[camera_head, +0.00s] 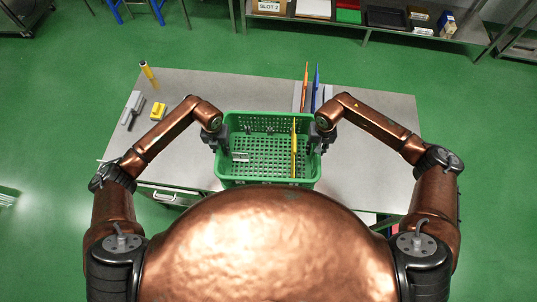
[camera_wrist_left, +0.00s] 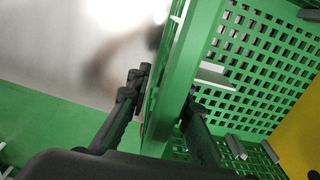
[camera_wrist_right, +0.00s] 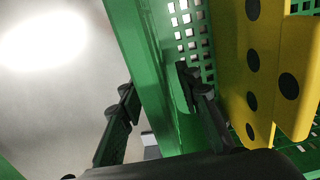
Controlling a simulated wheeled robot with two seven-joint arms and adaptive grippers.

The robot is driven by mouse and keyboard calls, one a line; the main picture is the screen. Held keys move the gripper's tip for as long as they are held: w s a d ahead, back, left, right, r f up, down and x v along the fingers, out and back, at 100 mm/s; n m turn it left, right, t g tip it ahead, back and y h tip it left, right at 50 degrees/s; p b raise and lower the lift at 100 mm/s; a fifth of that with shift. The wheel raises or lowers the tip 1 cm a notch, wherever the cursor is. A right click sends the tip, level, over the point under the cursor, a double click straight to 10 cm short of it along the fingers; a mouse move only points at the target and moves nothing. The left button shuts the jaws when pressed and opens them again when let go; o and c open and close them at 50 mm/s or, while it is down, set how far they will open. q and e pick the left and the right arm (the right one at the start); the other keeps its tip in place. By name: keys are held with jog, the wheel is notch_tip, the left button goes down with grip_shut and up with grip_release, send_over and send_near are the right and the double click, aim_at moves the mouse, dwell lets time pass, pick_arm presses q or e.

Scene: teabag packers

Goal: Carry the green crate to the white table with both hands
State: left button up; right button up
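The green crate (camera_head: 228,168) is in the middle of the head view, in front of my body, over the front part of a pale grey-white table (camera_head: 215,88). My left gripper (camera_head: 217,140) is at its left wall, one finger outside and one inside, shut on the wall; the wall (camera_wrist_left: 172,75) shows between the fingers in the left wrist view. My right gripper (camera_head: 321,137) grips the right wall (camera_wrist_right: 150,75) the same way. A yellow board with black dots (camera_wrist_right: 257,70) stands inside the crate near the right wall. Whether the crate bottom touches the table is hidden.
A yellow bottle-like item (camera_head: 147,71), a yellow block (camera_head: 158,111) and a grey tool (camera_head: 134,106) lie on the table's left. Orange (camera_head: 305,85) and blue (camera_head: 316,85) upright pieces stand behind the crate. A shelf (camera_head: 385,36) stands at the back. The table's right side is clear.

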pick_arm(q)
jog(key=shift+f, duration=0.65)
pick_arm(e)
jog(key=shift+s+f, duration=0.1)
jog(key=shift+f, duration=0.6)
pick_arm(q)
jog(key=shift+c, duration=0.3)
pick_arm(e)
jog(key=shift+c, duration=0.3)
pick_arm(q)
grip_shut()
pick_arm(e)
jog(key=c, duration=0.5)
grip_shut()
